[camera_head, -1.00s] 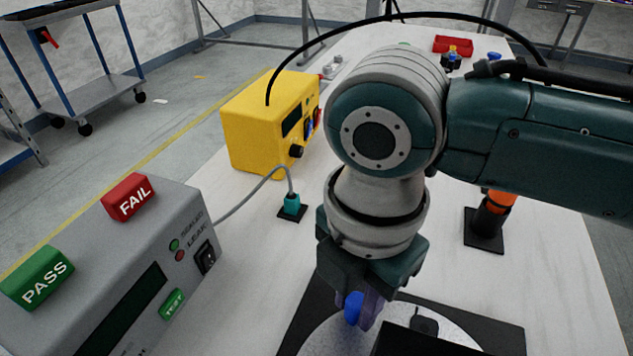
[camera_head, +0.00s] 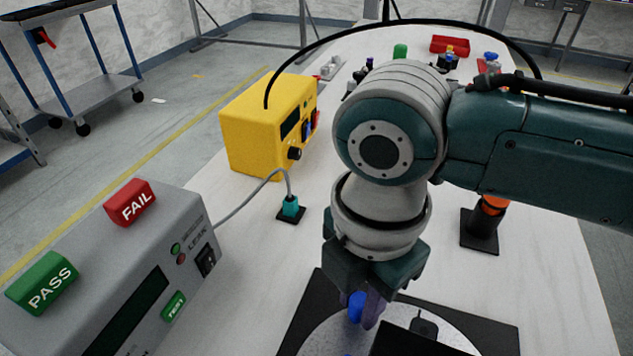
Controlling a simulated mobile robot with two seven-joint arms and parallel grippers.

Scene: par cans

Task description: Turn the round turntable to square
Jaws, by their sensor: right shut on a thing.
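The round turntable (camera_head: 318,338) is a speckled grey disc on a black square base (camera_head: 488,334) at the bottom of the head view. Its near part is cut off by the frame edge. My right gripper (camera_head: 366,310) points down over the far side of the disc and is shut on a blue knob (camera_head: 356,308). A black block (camera_head: 410,342) stands on the disc, just right of and nearer than the gripper. The arm hides part of the base behind it. My left gripper is not in view.
A grey leak tester (camera_head: 130,290) with PASS and FAIL blocks stands at left. A black-and-orange post (camera_head: 482,232) stands right of the gripper. Bare white table lies between.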

